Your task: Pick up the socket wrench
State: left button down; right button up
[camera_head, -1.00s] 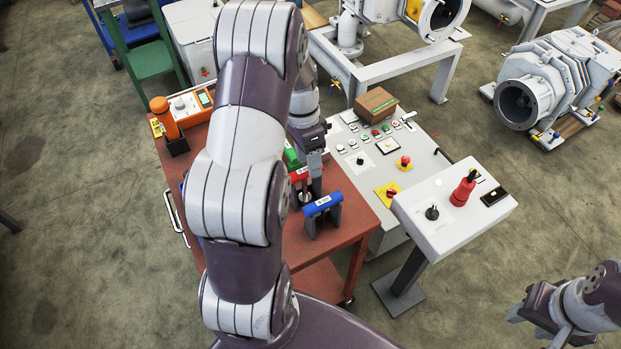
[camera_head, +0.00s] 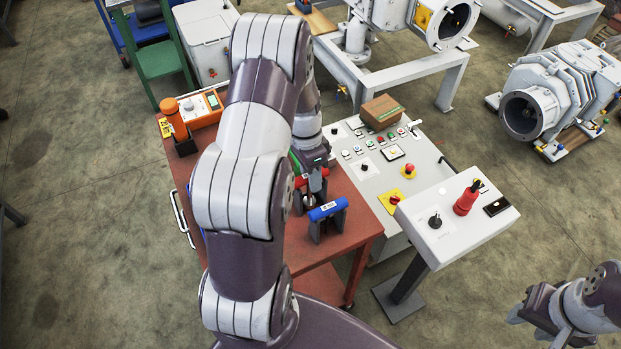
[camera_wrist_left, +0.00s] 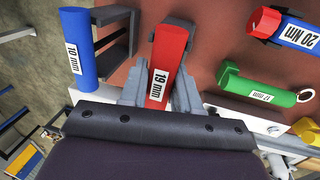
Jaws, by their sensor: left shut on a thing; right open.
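A red tool handle marked 19 mm (camera_wrist_left: 166,60) lies between my left gripper's fingers (camera_wrist_left: 158,92) in the left wrist view, with a finger on each side. In the head view my left gripper (camera_head: 314,182) is at the cart top and shut on the red tool, which is partly hidden. A blue handle marked 10 mm (camera_head: 327,210) rests on a dark stand beside it and also shows in the left wrist view (camera_wrist_left: 77,48). A green handle marked 17 mm (camera_wrist_left: 258,85) lies on the other side. My right gripper (camera_head: 527,312) is open and empty at lower right.
The tools are on a red-brown cart (camera_head: 345,238). A blue tool marked 20 Nm (camera_wrist_left: 298,37) is near the green one. A control panel (camera_head: 375,165), a cardboard box (camera_head: 382,112) and a pedestal box (camera_head: 455,220) stand to the right.

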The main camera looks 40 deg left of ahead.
pick_arm(q)
jog(key=shift+w+r, duration=0.1)
jog(key=shift+r, duration=0.35)
notch_tip(320, 180, up, 6)
jog(key=shift+r+b, duration=0.1)
jog(key=shift+b, duration=0.45)
notch_tip(320, 180, up, 3)
jog(key=shift+p, duration=0.55)
notch_tip(320, 180, up, 8)
jog(key=p, duration=0.6)
jog(key=shift+p, duration=0.35)
jog(key=shift+f, duration=0.2)
